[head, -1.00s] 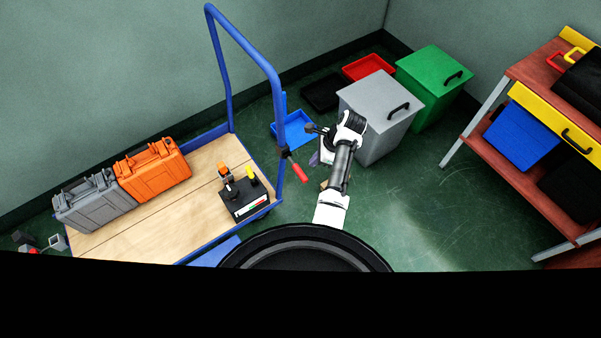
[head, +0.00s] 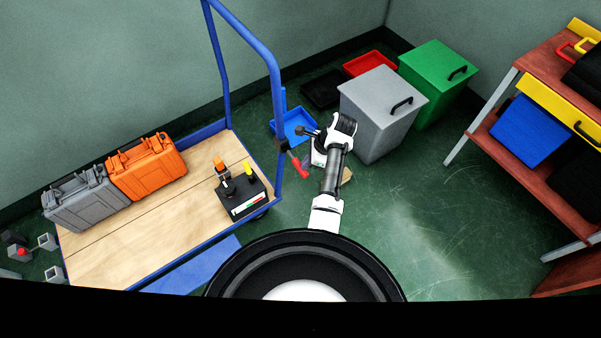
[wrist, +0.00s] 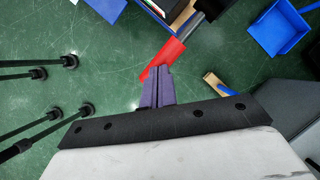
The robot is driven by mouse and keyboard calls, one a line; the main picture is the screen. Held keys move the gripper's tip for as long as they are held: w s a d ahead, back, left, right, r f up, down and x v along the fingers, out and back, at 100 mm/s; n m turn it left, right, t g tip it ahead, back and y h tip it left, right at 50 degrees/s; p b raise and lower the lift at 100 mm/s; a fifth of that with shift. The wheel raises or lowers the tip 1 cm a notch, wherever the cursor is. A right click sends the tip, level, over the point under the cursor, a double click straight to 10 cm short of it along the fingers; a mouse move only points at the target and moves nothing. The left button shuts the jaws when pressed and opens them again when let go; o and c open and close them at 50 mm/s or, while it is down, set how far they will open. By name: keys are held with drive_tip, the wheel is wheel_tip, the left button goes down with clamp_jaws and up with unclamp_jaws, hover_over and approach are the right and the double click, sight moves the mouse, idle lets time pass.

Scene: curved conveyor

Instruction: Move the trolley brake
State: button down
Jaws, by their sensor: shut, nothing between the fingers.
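The trolley brake is a lever with a red handle (head: 299,167) on a black mount at the right upright of the blue trolley frame (head: 272,75). It slants down and to the right in the head view. In the wrist view the red handle (wrist: 166,55) lies just beyond my fingertips, slanting down to the left. My gripper (wrist: 158,70) has purple fingers that are shut together and empty. Their tips overlap the handle's lower end in the picture; I cannot tell whether they touch. In the head view the fingers are mostly hidden by my wrist.
The trolley deck (head: 150,225) carries an orange case (head: 148,167), a grey case (head: 83,200) and a black control box (head: 243,195). A blue tray (head: 292,125) and a grey bin (head: 383,115) stand behind my arm. A small wooden-coloured object (wrist: 220,84) lies near the gripper. Floor to the right is open.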

drive_tip(key=shift+a+f, duration=0.2)
drive_tip(key=shift+f, duration=0.2)
drive_tip(key=shift+f+b, duration=0.4)
drive_tip(key=shift+f, duration=0.35)
drive_tip(key=shift+d+r, duration=0.1)
drive_tip(key=d+p, duration=0.2)
drive_tip(key=d, duration=0.1)
drive_tip(key=shift+r, duration=0.4)
